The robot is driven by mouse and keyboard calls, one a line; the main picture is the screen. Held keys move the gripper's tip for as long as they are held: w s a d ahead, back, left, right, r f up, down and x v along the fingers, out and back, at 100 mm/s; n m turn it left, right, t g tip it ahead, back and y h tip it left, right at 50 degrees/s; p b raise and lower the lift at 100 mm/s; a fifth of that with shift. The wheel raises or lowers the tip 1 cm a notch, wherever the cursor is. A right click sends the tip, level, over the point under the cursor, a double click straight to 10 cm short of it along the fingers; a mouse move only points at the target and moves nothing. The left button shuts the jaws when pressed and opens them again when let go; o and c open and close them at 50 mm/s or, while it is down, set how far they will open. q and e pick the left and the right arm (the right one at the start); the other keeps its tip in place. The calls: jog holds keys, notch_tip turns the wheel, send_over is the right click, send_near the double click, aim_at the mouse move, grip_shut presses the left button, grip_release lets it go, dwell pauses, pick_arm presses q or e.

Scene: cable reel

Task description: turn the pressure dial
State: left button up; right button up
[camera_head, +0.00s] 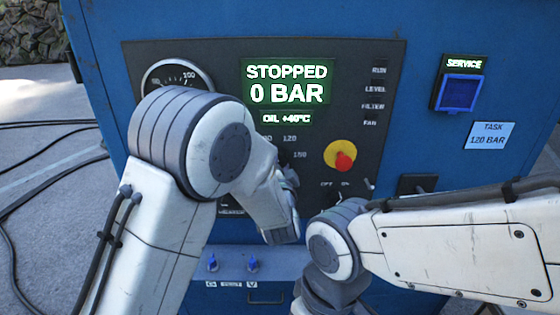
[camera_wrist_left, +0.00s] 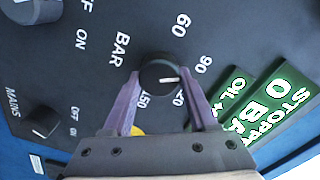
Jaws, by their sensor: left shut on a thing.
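The pressure dial (camera_wrist_left: 157,70) is a round black knob with a white pointer line, seen in the left wrist view with BAR and the numbers 60, 90, 120 and 150 around it. My left gripper (camera_wrist_left: 160,81) is shut on the dial, one purple-grey finger on each side. In the head view my left arm hides the dial; only some scale numbers show beside it. The screen (camera_head: 288,82) reads STOPPED, 0 BAR. A task card (camera_head: 490,136) reads 120 BAR.
A red and yellow rotary switch (camera_head: 345,161) sits right of my left wrist. A round gauge (camera_head: 176,72) is at the panel's upper left. A blue-framed SERVICE box (camera_head: 458,93) is at right. Two blue-handled valves (camera_head: 252,265) sit below. My right forearm crosses the lower right.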

dwell(0.3)
pick_arm(q)
jog(key=o, duration=1.4)
jog(key=shift+c, duration=0.2)
jog(key=shift+s, duration=0.15)
jog(key=shift+s, duration=0.3)
jog(key=s+b, duration=0.2)
jog(key=s, duration=0.7)
jog(key=shift+s+b, duration=0.35)
jog(key=shift+b, duration=0.05)
